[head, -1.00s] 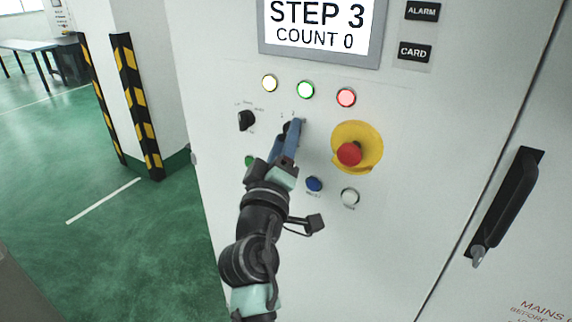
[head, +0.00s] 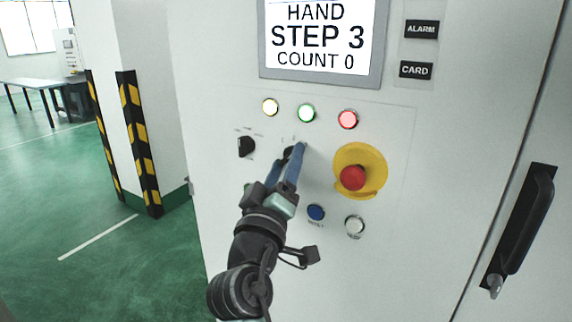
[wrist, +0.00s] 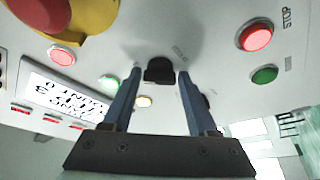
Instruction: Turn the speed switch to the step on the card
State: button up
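The speed switch is a small black knob (wrist: 160,70) on the pale cabinet panel; in the head view my gripper mostly covers it. My gripper (head: 298,148) reaches up to it from below. In the wrist view the two blue fingers (wrist: 158,75) stand on either side of the knob, with a narrow gap showing on each side, so the gripper looks open around it. The knob's pointer position cannot be read. The display (head: 320,38) reads HAND, STEP 3, COUNT 0. A CARD plate (head: 416,70) is right of the display; no step number is legible on it.
Another black knob (head: 246,146) is left of my gripper. A red emergency stop (head: 352,178) on a yellow plate is close on the right. Yellow, green and red lamps (head: 347,119) sit above; blue (head: 316,212) and white (head: 354,224) buttons below. A door handle (head: 522,225) is far right.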

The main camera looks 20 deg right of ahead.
jog(key=shift+o, duration=1.3)
jog(key=b+v, duration=0.2)
jog(key=v, duration=1.1)
jog(key=shift+b, duration=0.3)
jog(key=s+a+r+t+y+p, duration=0.3)
jog(key=a+r+y, duration=0.1)
jog(key=r, duration=0.8)
jog(key=s+a+r+m+t+y+p, duration=0.1)
jog(key=s+a+r+t+y+p, duration=0.2)
jog(key=r, duration=0.9)
jog(key=s+a+r+m+t+y+p, duration=0.1)
jog(key=s+a+r+t+y+p, duration=0.3)
jog(key=r, duration=0.8)
jog(key=shift+s+a+y+p, duration=0.4)
jog(key=shift+s+a+y, duration=0.2)
jog(key=shift+s+y, duration=0.1)
